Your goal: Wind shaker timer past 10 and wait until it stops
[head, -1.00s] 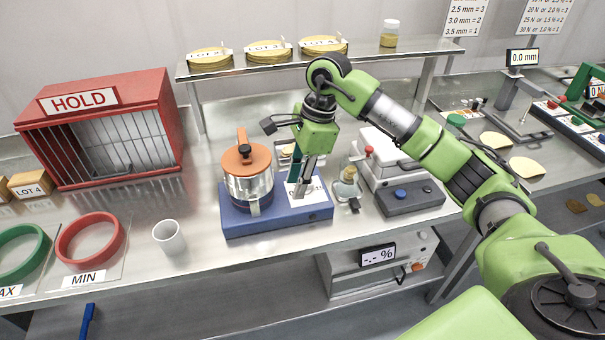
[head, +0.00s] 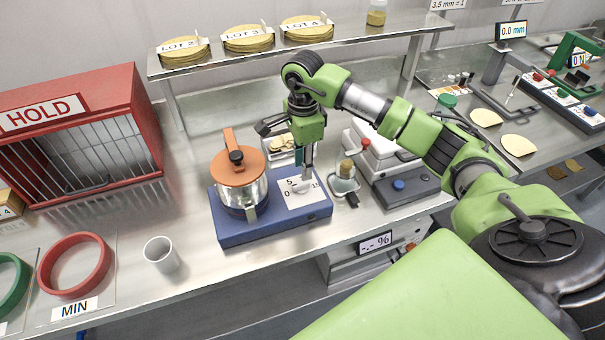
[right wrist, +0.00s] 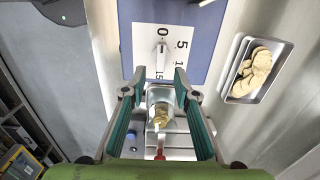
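My right gripper (head: 307,172) is over the dial. In the right wrist view my right gripper (right wrist: 160,75) is open, its teal-padded fingers apart and empty, the knob just beyond the tips. My left gripper is out of view.
A small glass jar (head: 345,184) with a cork-coloured top stands close right of the base. A tray of chips (right wrist: 255,68) lies beside it. A white cup (head: 161,255) stands left on the counter. A shelf (head: 290,48) with lot plates runs behind.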

